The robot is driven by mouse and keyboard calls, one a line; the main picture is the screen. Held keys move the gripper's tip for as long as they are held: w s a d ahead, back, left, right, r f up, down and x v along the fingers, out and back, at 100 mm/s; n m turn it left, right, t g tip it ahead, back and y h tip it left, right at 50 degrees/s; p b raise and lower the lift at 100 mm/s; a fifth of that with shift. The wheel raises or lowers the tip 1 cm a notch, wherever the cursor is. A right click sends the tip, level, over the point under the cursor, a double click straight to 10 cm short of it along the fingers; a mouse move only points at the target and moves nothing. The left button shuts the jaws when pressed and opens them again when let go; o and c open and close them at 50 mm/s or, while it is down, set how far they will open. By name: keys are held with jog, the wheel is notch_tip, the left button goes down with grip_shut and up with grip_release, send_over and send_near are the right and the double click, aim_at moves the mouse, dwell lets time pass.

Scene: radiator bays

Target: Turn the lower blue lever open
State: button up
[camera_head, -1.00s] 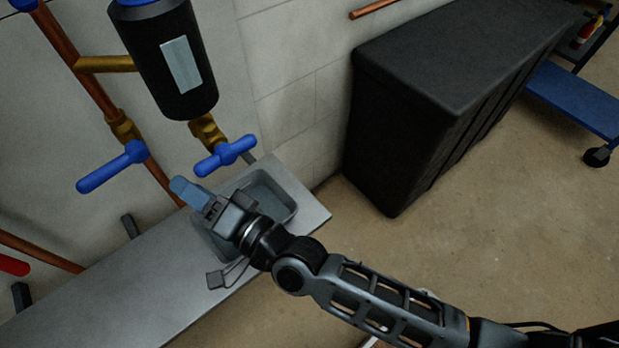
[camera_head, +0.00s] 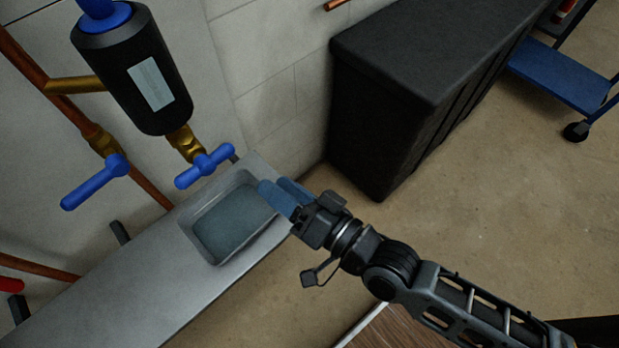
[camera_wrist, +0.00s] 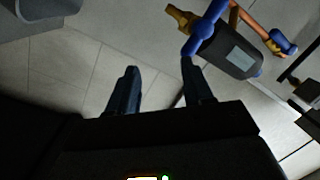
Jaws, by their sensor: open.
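A blue T-shaped lever (camera_head: 205,166) sits on the brass valve under the black cylinder (camera_head: 135,75). A second blue lever (camera_head: 95,182) is on the copper pipe to its left, at similar height; I cannot tell which one is called lower. My gripper (camera_head: 272,184), with blue fingers, is open and empty, right of the T-shaped lever and apart from it, by the basin's right rim. In the wrist view the T-shaped lever (camera_wrist: 205,28) shows just beyond the right finger, with the cylinder (camera_wrist: 228,52) and the other lever (camera_wrist: 283,42) to the right.
A grey bench with a recessed basin (camera_head: 183,222) lies below the valves. A large black bin (camera_head: 390,110) stands against the wall on the right. A blue cart (camera_head: 560,75) is at the far right. A red handle (camera_head: 10,285) shows at the left edge. Bare floor lies right of the bench.

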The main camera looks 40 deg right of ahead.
jog(key=shift+s+d+r+n+h, duration=0.15)
jog(key=shift+s+d+r, duration=0.05)
jog(key=shift+s+d, duration=0.4)
jog(key=shift+s+d+r+n+h, duration=0.15)
jog(key=shift+s+d+r, duration=0.05)
jog(key=shift+s+d, duration=0.35)
jog(key=shift+c, duration=0.3)
